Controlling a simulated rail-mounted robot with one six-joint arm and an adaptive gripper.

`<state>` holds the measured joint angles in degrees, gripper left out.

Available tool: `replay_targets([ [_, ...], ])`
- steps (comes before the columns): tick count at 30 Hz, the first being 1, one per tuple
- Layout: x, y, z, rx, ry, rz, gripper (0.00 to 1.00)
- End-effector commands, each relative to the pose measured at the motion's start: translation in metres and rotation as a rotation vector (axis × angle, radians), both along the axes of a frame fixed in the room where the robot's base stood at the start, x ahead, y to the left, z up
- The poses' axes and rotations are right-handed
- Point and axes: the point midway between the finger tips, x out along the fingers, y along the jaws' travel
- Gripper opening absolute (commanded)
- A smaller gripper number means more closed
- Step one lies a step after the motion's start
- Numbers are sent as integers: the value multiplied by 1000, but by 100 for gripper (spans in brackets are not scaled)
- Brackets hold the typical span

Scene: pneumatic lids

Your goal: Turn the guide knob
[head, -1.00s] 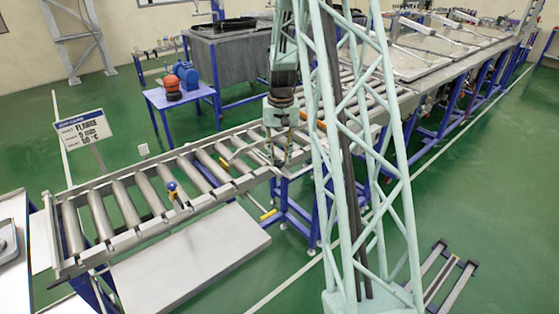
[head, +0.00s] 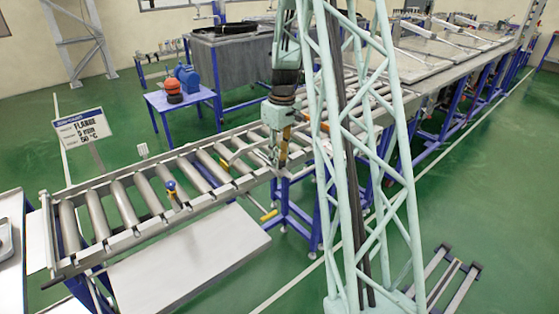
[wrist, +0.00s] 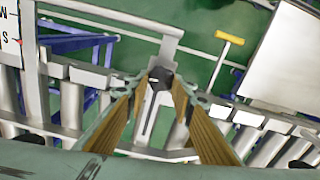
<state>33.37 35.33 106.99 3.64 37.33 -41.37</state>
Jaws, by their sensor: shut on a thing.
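The guide knob (wrist: 160,74) is a small black knob at the end of a slotted grey metal bracket (wrist: 152,118), seen in the wrist view. My gripper (wrist: 161,82) is over it, with its two tan ridged fingers closed in on the knob from left and right. In the head view my gripper (head: 279,160) points down at the side rail of the roller conveyor (head: 155,185), and the knob cannot be made out there.
A yellow T-handle (wrist: 229,38) sits beside the bracket in the wrist view. A sign (head: 83,130) and a blue table (head: 180,100) stand behind the conveyor.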

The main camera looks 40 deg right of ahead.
Motion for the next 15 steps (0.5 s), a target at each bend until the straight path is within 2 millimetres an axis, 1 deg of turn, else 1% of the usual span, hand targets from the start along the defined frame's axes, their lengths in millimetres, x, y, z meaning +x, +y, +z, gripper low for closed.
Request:
replay_targets([
  [9, 0, 1, 0, 0, -7, 231, 12],
  [15, 0, 1, 0, 0, -10, 344, 12],
])
